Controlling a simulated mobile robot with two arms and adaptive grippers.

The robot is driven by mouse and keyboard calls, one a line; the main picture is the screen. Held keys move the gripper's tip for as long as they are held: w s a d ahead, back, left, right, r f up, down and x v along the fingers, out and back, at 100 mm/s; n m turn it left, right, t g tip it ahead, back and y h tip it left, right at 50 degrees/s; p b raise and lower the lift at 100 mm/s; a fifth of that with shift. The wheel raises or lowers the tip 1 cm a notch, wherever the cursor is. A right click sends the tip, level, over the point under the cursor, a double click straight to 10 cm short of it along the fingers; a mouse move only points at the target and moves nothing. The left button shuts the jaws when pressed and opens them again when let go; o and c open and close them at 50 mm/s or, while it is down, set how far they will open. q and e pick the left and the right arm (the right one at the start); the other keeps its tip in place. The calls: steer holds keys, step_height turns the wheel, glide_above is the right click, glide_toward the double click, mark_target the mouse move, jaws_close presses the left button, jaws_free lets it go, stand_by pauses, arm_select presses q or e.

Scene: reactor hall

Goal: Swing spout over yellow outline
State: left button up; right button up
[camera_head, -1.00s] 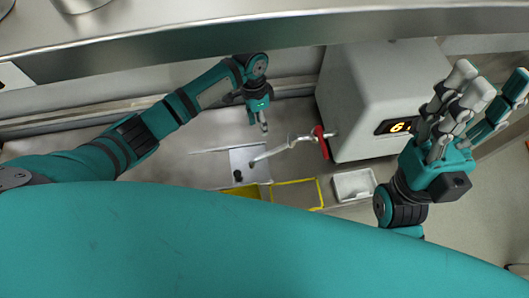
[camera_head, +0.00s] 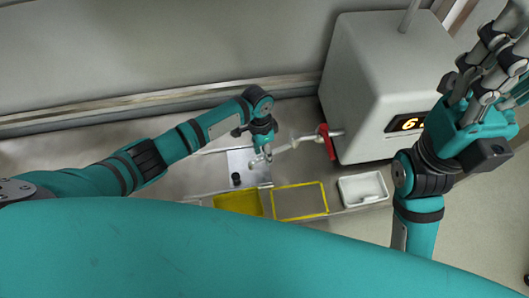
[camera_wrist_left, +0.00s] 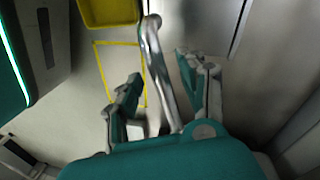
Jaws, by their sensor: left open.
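The metal spout (camera_head: 288,146) runs left from a red collar (camera_head: 327,141) on the white box. Its free end lies over a light plate, behind the yellow outline (camera_head: 300,187) in the head view, not over it. My left gripper (camera_head: 262,158) is open at the spout's outer part and partly hides it. In the left wrist view the spout (camera_wrist_left: 158,75) passes between the two spread fingers; I cannot tell whether they touch it. The yellow outline (camera_wrist_left: 97,62) shows left of it. My right gripper (camera_head: 492,85) is raised at the right, empty, its fingers spread and partly cut off.
The white box (camera_head: 370,80) with a lit display reading 6 stands behind right. A yellow tray (camera_head: 238,203) lies left of the outline, a white dish (camera_head: 363,189) to its right. A small black knob (camera_head: 236,179) stands on the plate (camera_head: 250,180). The area inside the outline is bare.

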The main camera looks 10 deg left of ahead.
arm_select(q)
steer(key=shift+c, duration=0.3)
jaws_close()
steer(key=shift+r, duration=0.1)
